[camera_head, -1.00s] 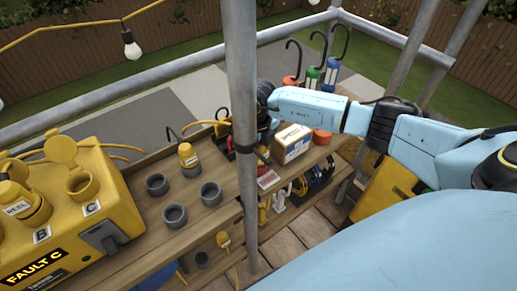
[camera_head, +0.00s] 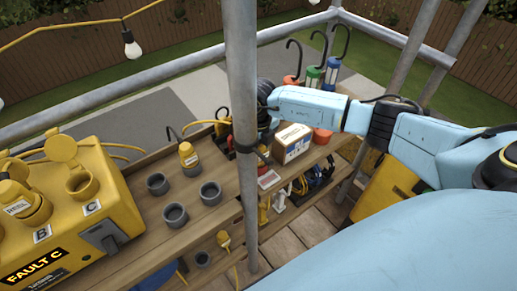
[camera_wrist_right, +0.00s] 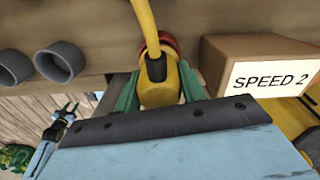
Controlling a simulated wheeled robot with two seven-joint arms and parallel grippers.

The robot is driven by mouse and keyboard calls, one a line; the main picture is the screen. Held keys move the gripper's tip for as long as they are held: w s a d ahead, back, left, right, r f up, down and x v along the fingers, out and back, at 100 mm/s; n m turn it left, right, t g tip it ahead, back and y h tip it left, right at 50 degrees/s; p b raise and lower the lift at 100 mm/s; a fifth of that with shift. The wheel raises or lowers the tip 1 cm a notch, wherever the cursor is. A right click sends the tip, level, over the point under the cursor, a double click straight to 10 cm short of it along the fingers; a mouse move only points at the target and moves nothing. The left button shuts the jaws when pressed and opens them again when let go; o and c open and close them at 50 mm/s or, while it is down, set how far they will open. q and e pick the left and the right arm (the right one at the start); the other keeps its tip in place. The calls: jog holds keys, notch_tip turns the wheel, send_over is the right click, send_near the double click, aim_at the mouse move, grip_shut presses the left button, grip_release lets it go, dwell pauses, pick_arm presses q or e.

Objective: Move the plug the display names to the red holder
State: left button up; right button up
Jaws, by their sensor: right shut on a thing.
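The display (camera_head: 35,267) on the yellow box reads FAULT C. The socket marked C (camera_head: 82,185) is empty, its lid raised. In the right wrist view my right gripper (camera_wrist_right: 157,92) is shut on a yellow plug (camera_wrist_right: 160,90) with a yellow cable. The plug's far end is at the red holder (camera_wrist_right: 170,44), which shows as a red rim behind it; how deep it sits is hidden. In the head view the pole covers most of this gripper. My left gripper (camera_wrist_right: 67,112) shows small in the right wrist view, its fingers apart and empty.
A plug labelled REEL (camera_head: 18,200) stands in the box. Another yellow plug (camera_head: 187,153) stands in a grey holder; several grey holders (camera_head: 210,193) are empty. A cardboard box (camera_head: 292,143), marked SPEED 2 in the wrist view, is beside the held plug. A metal pole (camera_head: 243,80) rises in front.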

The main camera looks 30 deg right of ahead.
jog(key=shift+f+b, duration=0.5)
jog(key=shift+f, duration=0.1)
jog(key=o, duration=0.8)
jog(key=shift+r+p, duration=4.3)
jog(key=shift+r, duration=1.25)
